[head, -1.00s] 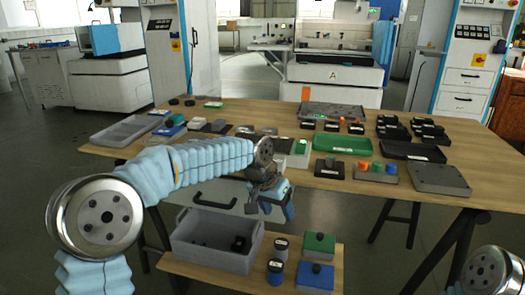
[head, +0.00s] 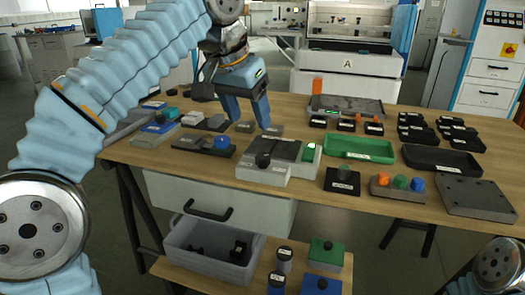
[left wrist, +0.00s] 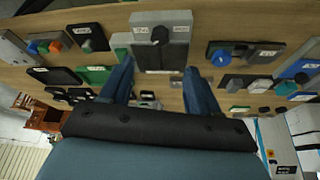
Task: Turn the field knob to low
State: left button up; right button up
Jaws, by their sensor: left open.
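I cannot read which label names the field knob. A grey box with a dark panel (head: 275,148) carries a black knob (head: 263,160) at the table's front edge; this knob also shows in the left wrist view (left wrist: 160,35). To its right, a black plate bears another dark knob (head: 343,172). My left gripper (head: 248,115) is open and empty, fingers down, above the table behind the grey box. Its fingers (left wrist: 158,72) show apart in the left wrist view. My right gripper is out of view.
A green tray (head: 358,148), a black tray (head: 442,160) and a base with orange, green and blue knobs (head: 398,190) stand to the right. Several black blocks lie behind. A grey bin (head: 212,262) sits on the lower shelf. Little bare tabletop shows around the grey box.

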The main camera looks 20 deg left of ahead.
aim_at(262, 156)
pick_arm(q)
jog(key=b+x, duration=0.3)
jog(key=x, duration=0.9)
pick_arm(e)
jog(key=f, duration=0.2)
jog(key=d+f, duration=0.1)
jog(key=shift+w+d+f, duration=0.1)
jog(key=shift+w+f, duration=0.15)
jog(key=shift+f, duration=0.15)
pick_arm(q)
jog(key=shift+s, duration=0.1)
jog(key=c, duration=1)
jog(key=shift+c, duration=0.2)
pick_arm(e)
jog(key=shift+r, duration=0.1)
